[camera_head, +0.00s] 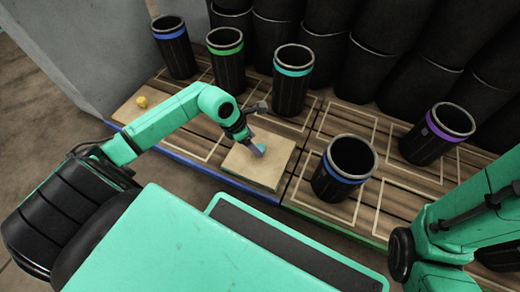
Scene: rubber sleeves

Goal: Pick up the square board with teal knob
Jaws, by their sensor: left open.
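The square board (272,176) is light tan and lies flat on the wooden platform near its front edge. Its teal knob (261,149) stands on the board and is partly hidden by my left gripper. My left gripper (254,148) reaches down over the board with its fingers open at the knob. I cannot tell whether the fingers touch the knob. My right arm shows at the right edge, but its gripper is outside the view.
Black sleeves with blue (174,50), green (228,62) and teal (290,82) bands stand behind the board. Another blue-banded sleeve (340,172) stands close to its right, and a purple-banded one (432,138) farther right. A board with a yellow knob (142,102) lies at left.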

